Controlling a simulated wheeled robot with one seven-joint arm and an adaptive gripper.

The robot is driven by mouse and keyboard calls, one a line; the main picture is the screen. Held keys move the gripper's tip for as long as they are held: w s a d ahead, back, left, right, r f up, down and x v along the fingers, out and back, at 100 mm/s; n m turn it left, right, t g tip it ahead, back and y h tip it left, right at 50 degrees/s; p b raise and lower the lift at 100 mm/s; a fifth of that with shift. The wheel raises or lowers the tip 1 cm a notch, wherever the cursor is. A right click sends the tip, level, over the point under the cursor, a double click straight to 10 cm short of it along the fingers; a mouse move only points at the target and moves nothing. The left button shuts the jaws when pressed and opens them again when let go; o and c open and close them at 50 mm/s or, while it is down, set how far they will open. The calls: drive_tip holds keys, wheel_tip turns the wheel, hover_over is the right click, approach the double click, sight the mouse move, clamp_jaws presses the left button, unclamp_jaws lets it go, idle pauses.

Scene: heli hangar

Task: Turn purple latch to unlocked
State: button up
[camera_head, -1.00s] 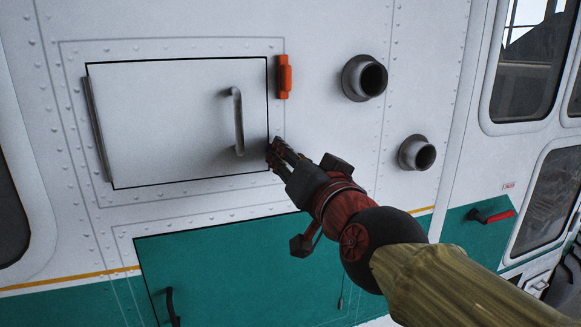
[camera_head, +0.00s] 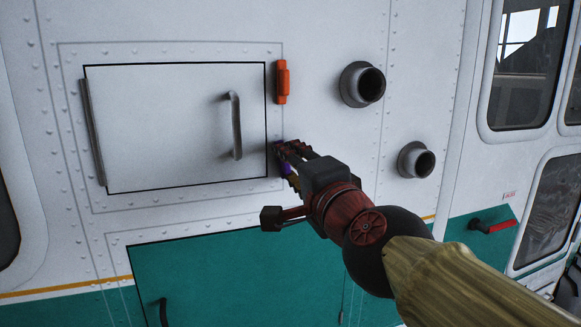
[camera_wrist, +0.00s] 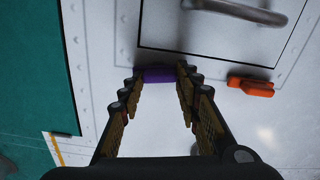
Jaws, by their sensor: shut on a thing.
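The purple latch (camera_wrist: 158,75) sits at the edge of the white hatch door (camera_head: 170,120). In the wrist view it lies between my fingertips, one finger at each end of it. In the head view only a sliver of purple (camera_head: 286,167) shows beside my gripper (camera_head: 284,158), which hides most of the latch. My gripper is shut on the latch at the door's lower right side. The fingers also show in the wrist view (camera_wrist: 158,76), spread by the latch's width.
An orange latch (camera_head: 283,82) sits above on the same door edge. A grey handle (camera_head: 236,125) stands out from the door. Two round pipe ends, one upper (camera_head: 362,84) and one lower (camera_head: 416,160), jut out to the right. A teal panel (camera_head: 230,275) lies below.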

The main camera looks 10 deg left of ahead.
drive_tip(key=shift+f+m, duration=0.1)
drive_tip(key=shift+m, duration=0.9)
drive_tip(key=o, duration=1.2)
drive_tip(key=shift+c, duration=0.2)
